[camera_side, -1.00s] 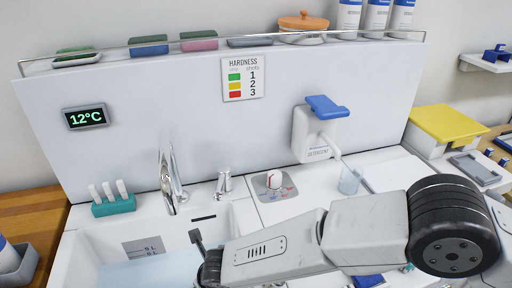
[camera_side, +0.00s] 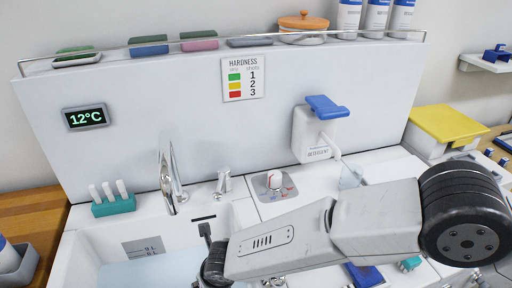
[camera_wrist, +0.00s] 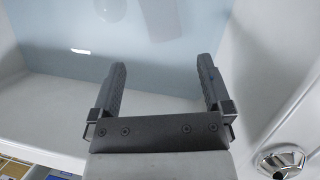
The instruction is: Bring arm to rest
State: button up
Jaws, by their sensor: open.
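My gripper (camera_wrist: 161,88) is open in the wrist view, with its two dark fingers apart and nothing between them. It is above the sink basin (camera_wrist: 45,105), which holds pale blue water (camera_wrist: 180,38). In the side view my arm reaches in from the right and its wrist end is over the basin's right part; the fingers are hidden there.
A chrome faucet (camera_side: 172,180) stands behind the basin. A teal rack (camera_side: 113,206) is at left, a yellow-lidded box (camera_side: 448,124) at right. A chrome drain fitting (camera_wrist: 282,160) is right of my gripper.

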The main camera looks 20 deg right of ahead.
jog(key=d+r+m, duration=0.4)
jog(key=m, duration=0.1)
jog(key=d+r+m+g, duration=0.1)
jog(key=d+r+m, duration=0.2)
jog(key=d+m, duration=0.2)
jog(key=d+r+m+g, duration=0.1)
jog(key=d+r+m, duration=0.3)
jog(key=m, duration=0.3)
jog(key=shift+w+d+r, duration=0.25)
jog(key=shift+d+r, duration=0.05)
jog(key=shift+d, duration=0.05)
jog(key=s+d+r+m, duration=0.1)
jog(key=s+d+m, duration=0.1)
jog(key=d+m, duration=0.3)
jog(key=s+d+r+m+h, duration=0.1)
jog(key=d+m, duration=0.5)
jog(key=d, duration=0.7)
jog(key=s+d+r+m, duration=0.1)
jog(key=s+d+m, duration=0.2)
jog(key=d, duration=0.6)
jog(key=shift+s+m+t, duration=0.25)
jog(key=shift+m+t, duration=0.15)
jog(key=shift+m, duration=0.8)
jog(key=s+d+m, duration=0.5)
jog(key=s, duration=0.1)
jog(key=shift+d+f+h, duration=0.25)
jog(key=shift+f+h, duration=0.05)
jog(key=shift+h, duration=0.1)
